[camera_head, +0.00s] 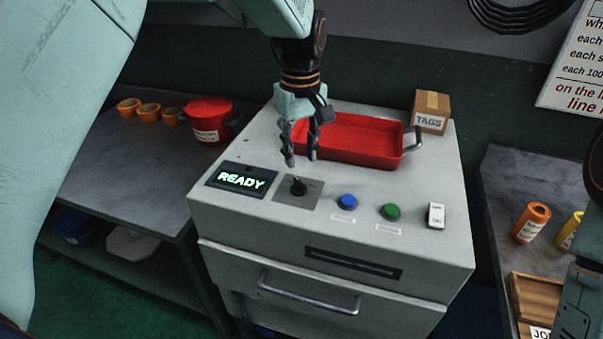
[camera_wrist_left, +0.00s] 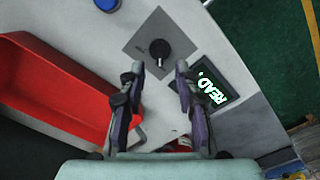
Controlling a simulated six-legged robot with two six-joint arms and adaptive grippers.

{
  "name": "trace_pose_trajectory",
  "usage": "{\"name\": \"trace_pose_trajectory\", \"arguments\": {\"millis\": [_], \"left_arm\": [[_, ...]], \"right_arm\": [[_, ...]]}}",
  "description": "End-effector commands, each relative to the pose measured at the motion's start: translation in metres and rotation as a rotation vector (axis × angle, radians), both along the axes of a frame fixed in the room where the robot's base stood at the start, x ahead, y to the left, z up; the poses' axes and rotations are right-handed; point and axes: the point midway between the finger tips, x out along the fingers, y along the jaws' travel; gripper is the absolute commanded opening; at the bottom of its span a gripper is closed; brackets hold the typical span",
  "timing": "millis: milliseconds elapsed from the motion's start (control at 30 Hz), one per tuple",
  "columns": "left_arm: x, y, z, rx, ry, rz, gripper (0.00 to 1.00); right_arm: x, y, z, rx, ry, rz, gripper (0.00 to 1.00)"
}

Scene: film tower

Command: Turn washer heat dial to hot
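The washer (camera_head: 255,215) is a pale grey cabinet with controls on its sloping top. Its black dial (camera_head: 298,186) sits on a grey square plate between the lit READY display (camera_head: 242,179) and a blue button (camera_head: 347,202). In the left wrist view the dial (camera_wrist_left: 159,49) lies just beyond the fingertips, about midway between them. My left gripper (camera_head: 301,160) points down above the dial, open and empty, apart from it. The dial's markings are too small to read. Part of my right arm (camera_head: 580,300) shows at the right edge; its fingers are out of view.
A red tray (camera_head: 352,140) with a grey handle is set in the washer top, close to the left gripper. A green button (camera_head: 390,212), a white switch (camera_head: 436,215) and a TAGS box (camera_head: 430,111) are farther right. A red pot (camera_head: 208,120) stands on the left bench.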

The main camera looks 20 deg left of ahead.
Motion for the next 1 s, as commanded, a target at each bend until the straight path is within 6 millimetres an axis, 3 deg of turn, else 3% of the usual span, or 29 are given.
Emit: {"name": "trace_pose_trajectory", "arguments": {"millis": [500,933,1000], "left_arm": [[-0.005,-0.001,-0.067,0.000,0.003,-0.001,0.33],[-0.002,-0.001,-0.077,0.000,0.000,-0.001,0.33],[-0.002,-0.001,-0.077,0.001,0.001,-0.001,0.27]], "right_arm": [[0.000,0.000,-0.003,0.000,0.001,0.000,0.35],[0.000,0.000,-0.003,0.000,0.001,0.000,0.35],[0.000,0.000,-0.003,0.000,0.001,0.000,0.35]]}}
